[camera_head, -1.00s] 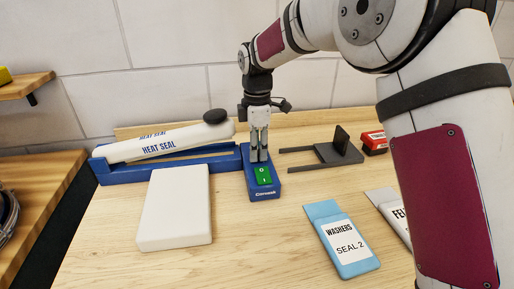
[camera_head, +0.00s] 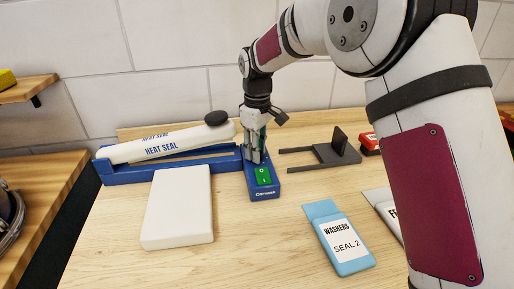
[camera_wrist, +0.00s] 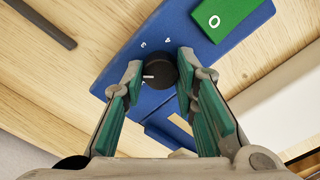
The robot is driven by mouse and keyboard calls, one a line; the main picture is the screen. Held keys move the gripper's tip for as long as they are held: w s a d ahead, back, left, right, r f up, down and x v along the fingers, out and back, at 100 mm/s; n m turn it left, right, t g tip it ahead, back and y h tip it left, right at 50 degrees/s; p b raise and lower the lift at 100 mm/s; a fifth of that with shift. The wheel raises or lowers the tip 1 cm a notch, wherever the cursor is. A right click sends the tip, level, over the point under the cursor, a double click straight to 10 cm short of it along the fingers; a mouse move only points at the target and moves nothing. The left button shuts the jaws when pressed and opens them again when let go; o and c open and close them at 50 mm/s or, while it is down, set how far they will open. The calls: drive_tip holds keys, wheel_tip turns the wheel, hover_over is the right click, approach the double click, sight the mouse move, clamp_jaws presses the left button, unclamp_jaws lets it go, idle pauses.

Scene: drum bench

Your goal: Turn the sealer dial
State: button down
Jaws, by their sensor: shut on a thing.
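The heat sealer (camera_head: 170,150) has a blue base and a white arm lettered HEAT SEAL. Its blue control box (camera_head: 264,192) carries a green switch (camera_head: 263,176) marked O and I. In the wrist view the black round dial (camera_wrist: 160,72) sits on the blue panel, with a white pointer line and the numbers 3 and 4 beside it. My gripper (camera_wrist: 158,75) is shut on the dial, one finger on each side. In the head view my gripper (camera_head: 254,158) stands over the box behind the switch and hides the dial.
A white block (camera_head: 177,208) lies left of the control box. A blue pouch (camera_head: 338,238) labelled WASHERS SEAL 2 and a white pouch (camera_head: 383,208) lie to the right. A dark forked stand (camera_head: 335,151) and a red box (camera_head: 370,143) are behind them. The front middle is bare wood.

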drive_tip(key=m+p, duration=0.1)
drive_tip(key=m, duration=0.4)
drive_tip(key=shift+s+m, duration=0.1)
drive_tip(key=shift+m, duration=0.2)
drive_tip(key=m+p, duration=0.1)
drive_tip(key=m, duration=0.4)
drive_tip(key=m+p, duration=0.1)
drive_tip(key=m, duration=0.4)
drive_tip(key=shift+m, duration=0.4)
drive_tip(key=shift+m+p, duration=0.4)
drive_tip(key=shift+m, duration=1.9)
drive_tip(key=c, duration=1.2)
unclamp_jaws()
drive_tip(key=shift+c, duration=0.2)
